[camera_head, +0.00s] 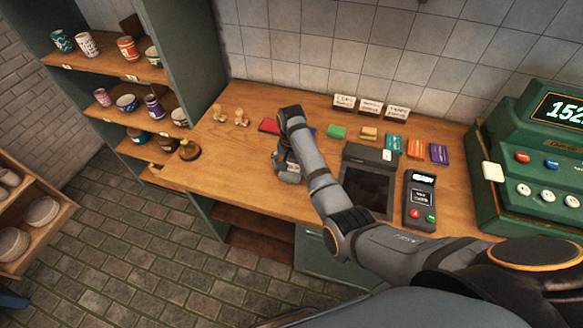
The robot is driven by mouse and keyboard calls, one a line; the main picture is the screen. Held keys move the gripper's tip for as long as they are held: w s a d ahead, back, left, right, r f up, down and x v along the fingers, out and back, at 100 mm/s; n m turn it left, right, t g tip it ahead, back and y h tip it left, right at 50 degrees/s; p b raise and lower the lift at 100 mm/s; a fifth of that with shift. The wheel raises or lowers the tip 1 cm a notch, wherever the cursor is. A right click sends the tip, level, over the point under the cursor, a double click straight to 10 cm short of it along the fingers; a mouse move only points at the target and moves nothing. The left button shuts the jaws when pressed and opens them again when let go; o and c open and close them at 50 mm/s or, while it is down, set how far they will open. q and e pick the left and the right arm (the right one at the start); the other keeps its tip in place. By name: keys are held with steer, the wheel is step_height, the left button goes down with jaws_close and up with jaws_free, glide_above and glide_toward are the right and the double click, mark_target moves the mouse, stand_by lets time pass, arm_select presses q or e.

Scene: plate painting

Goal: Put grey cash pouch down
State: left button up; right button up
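My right gripper (289,163) points down over the wooden counter, left of a dark tray. Grey shapes show at its tip, low over or touching the counter. I cannot tell whether they are only its fingers or also the grey cash pouch. The forearm and wrist hide the finger gap from above. I see no grey cash pouch clearly anywhere else. My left gripper is not in view.
The counter (225,175) holds a dark tray (367,187), a card terminal (420,200), a green cash register (530,150), several coloured packets, small figures (241,117) and a brass bell (189,150). Pottery shelves stand left. The counter's front left is clear.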

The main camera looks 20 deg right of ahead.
mark_target(291, 169)
steer(key=shift+r, duration=0.15)
step_height(291, 169, up, 9)
steer(key=shift+f+b, duration=0.15)
steer(key=shift+b, duration=0.65)
step_height(291, 169, up, 3)
steer(key=p, duration=0.2)
steer(key=shift+p, duration=0.3)
